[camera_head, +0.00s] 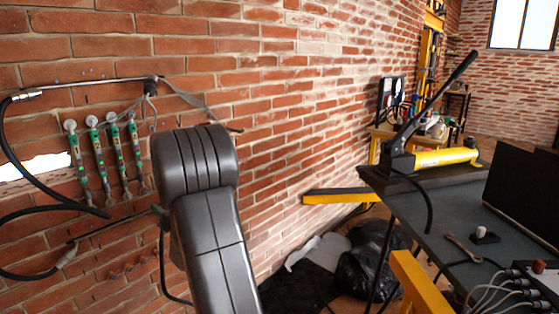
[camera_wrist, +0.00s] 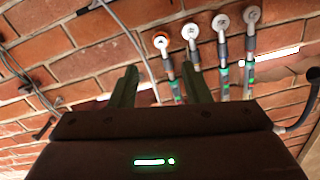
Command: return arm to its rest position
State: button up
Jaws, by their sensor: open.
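My gripper (camera_wrist: 158,80) shows in the wrist view with its two fingers apart and nothing between them. It faces the brick wall (camera_wrist: 110,28) near a row of green, rod-like devices (camera_wrist: 224,75) with round metal heads. In the head view the same devices (camera_head: 113,150) hang on the brick wall at the left. My grey arm stands upright in front of the wall, just right of the devices. In the head view the gripper itself is hidden from sight.
A metal rod (camera_head: 90,83) and black hoses (camera_head: 25,150) run along the wall around the devices. At the right, a dark table (camera_head: 455,220) carries a yellow hand pump (camera_head: 440,157), a wrench (camera_head: 462,250) and cables. A yellow beam (camera_head: 340,196) and black bags (camera_head: 370,262) lie beyond my arm.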

aim_at(148, 193)
jog(key=x, duration=1.1)
jog(key=shift+s, duration=0.1)
jog(key=shift+w+a+b, duration=0.2)
jog(key=shift+w+b, duration=0.05)
jog(key=shift+b, duration=0.05)
jog(key=n+b, duration=0.2)
jog(key=n, duration=0.2)
jog(key=shift+d+n, duration=0.1)
jog(key=shift+n, duration=0.3)
jog(key=n+b, duration=0.2)
jog(key=n, duration=0.2)
jog(key=n+b, duration=0.2)
jog(key=n, duration=0.2)
jog(key=shift+n, duration=0.3)
jog(key=n+b, duration=0.2)
jog(key=n, duration=0.3)
jog(key=shift+r, duration=0.15)
